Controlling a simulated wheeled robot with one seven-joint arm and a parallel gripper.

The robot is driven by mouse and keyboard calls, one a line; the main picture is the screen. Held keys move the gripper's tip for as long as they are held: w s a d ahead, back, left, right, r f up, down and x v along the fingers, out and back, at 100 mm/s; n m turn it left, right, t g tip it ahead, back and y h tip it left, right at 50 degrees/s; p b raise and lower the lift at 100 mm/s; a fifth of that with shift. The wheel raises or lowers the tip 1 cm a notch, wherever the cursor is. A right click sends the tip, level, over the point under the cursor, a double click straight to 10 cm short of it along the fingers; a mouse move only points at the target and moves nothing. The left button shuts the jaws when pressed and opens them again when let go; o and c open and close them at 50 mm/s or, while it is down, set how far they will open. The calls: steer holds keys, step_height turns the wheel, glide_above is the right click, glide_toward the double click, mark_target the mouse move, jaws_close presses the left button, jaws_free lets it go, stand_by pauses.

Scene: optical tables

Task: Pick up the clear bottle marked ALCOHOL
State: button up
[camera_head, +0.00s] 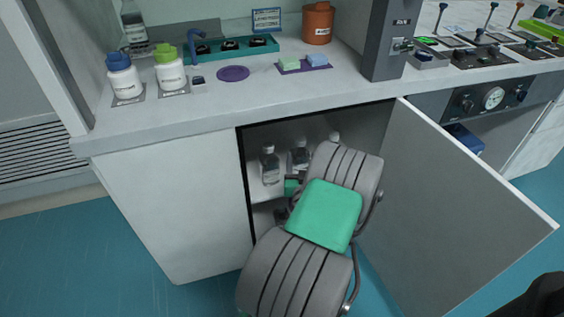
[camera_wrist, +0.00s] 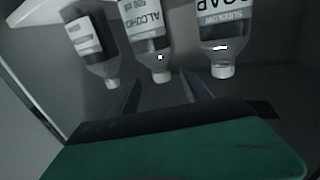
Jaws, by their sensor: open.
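The clear bottle marked ALCOHOL (camera_wrist: 148,32) stands in the middle of a row of three inside the open cabinet. The wrist view shows it upside down, with its pale cap (camera_wrist: 161,75) toward the fingers. In the head view, the middle bottle (camera_head: 299,157) is partly covered by my arm. My gripper (camera_wrist: 160,80) is open, its two fingers spread with nothing held between them. The fingertips lie near the bottle's cap end in the picture; I cannot tell whether they touch it.
A bottle with a white label (camera_wrist: 90,40) and a SOAP bottle (camera_wrist: 218,35) flank the ALCOHOL bottle closely. The cabinet door (camera_head: 450,200) stands open to the right of my arm. The counter (camera_head: 200,115) overhangs the opening.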

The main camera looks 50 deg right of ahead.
mark_target(301, 149)
steer(key=shift+x, duration=0.95)
steer(key=p+x, duration=0.1)
steer(key=x, duration=0.2)
steer(key=p+x, duration=0.1)
steer(key=x, duration=0.1)
steer(key=shift+w+d+f, duration=0.2)
steer(key=shift+w+d, duration=0.05)
steer(key=shift+w, duration=0.05)
jaws_close()
stand_by(0.4)
